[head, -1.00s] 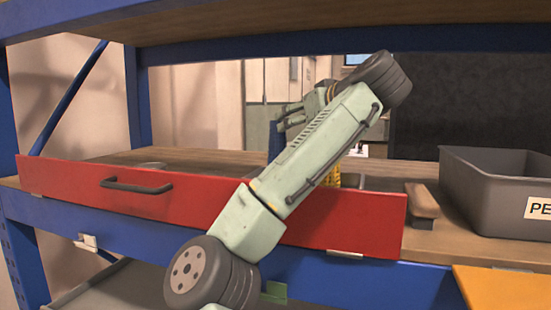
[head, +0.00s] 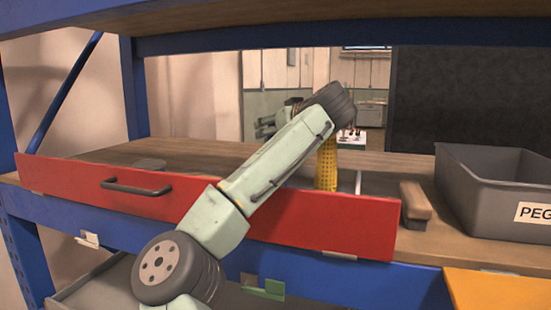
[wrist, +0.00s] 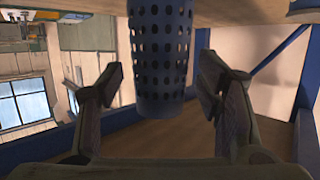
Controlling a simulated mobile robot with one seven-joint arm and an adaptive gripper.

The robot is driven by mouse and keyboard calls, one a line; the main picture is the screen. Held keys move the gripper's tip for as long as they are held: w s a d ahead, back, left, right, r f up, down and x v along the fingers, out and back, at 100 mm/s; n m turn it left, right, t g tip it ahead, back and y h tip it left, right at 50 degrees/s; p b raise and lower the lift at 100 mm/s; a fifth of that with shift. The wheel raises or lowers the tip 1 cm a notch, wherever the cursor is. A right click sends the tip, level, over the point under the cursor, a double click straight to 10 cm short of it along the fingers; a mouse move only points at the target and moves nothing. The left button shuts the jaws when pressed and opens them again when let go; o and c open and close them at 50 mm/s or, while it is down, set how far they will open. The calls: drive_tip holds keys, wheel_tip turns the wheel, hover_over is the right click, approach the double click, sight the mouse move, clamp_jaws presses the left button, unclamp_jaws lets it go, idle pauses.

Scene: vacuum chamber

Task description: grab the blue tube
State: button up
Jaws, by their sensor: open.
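The blue tube (wrist: 158,60), perforated with dark holes, shows in the wrist view at the top centre, with a solid band at its lower end. My gripper (wrist: 160,78) is open, one finger on each side of the tube, with visible gaps between. Whether the tube is fully between the fingertips in depth I cannot tell. In the head view my gripper (head: 268,122) is partly hidden by my own wrist, and the blue tube is hidden behind my arm.
A yellow perforated tube (head: 327,166) stands behind my arm. A red drawer front (head: 335,222) with a dark handle crosses the shelf. A wooden-topped block (head: 416,201) and grey bin (head: 480,200) are at right. A shelf beam (head: 300,42) runs overhead.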

drive_tip(key=shift+c, duration=0.5)
drive_tip(key=c, duration=1.1)
drive_tip(key=shift+r, duration=0.1)
drive_tip(key=shift+c, duration=0.2)
